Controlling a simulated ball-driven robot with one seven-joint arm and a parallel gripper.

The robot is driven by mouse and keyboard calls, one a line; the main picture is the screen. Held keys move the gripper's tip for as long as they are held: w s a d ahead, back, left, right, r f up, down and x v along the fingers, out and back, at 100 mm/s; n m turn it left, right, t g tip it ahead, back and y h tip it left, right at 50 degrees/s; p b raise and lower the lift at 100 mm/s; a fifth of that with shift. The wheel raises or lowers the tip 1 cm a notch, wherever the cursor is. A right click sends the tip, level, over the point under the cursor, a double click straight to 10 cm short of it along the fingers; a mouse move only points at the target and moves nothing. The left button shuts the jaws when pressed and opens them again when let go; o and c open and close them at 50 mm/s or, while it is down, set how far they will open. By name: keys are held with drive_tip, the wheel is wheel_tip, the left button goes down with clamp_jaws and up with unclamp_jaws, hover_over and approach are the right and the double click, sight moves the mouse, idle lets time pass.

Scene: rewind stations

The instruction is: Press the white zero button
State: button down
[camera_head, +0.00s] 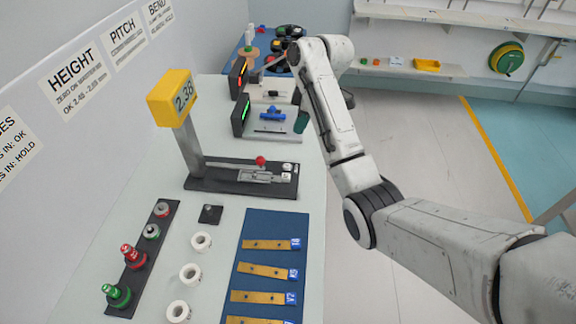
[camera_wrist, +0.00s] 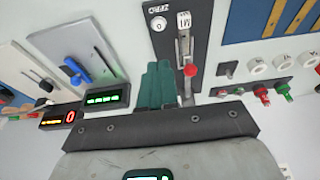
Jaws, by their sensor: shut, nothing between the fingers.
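The white zero button (camera_wrist: 158,23) sits beside its ZERO label on the dark base of the height gauge in the wrist view. In the head view it is the farther of two small white buttons (camera_head: 287,167) at the base's right end. A white MM button (camera_wrist: 184,19) is beside it. The gauge's yellow display (camera_head: 174,97) reads about 2.38. My gripper (camera_head: 301,124) has green fingers, shut and empty, beyond the gauge near the blue-clamp station. In the wrist view the gripper (camera_wrist: 160,68) points toward the gauge base, apart from the button.
A red-knobbed lever (camera_head: 260,160) rises from the gauge. The station with the blue clamp (camera_head: 272,113) and green display stands farther back. A blue mat (camera_head: 287,225) with brass strips, white rings (camera_head: 190,272) and red and green plugs (camera_head: 131,254) lie nearer. The floor right of the bench is clear.

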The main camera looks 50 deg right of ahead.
sight(287, 165)
idle(0.3)
drive_tip(key=x, duration=0.4)
drive_tip(key=p+x, duration=0.1)
drive_tip(key=x, duration=0.3)
drive_tip(key=p+x, duration=0.1)
drive_tip(key=x, duration=0.4)
drive_tip(key=shift+s+d+f, duration=0.15)
drive_tip(key=shift+s+d, duration=0.05)
drive_tip(key=shift+s, duration=0.15)
drive_tip(key=shift+f, duration=0.4)
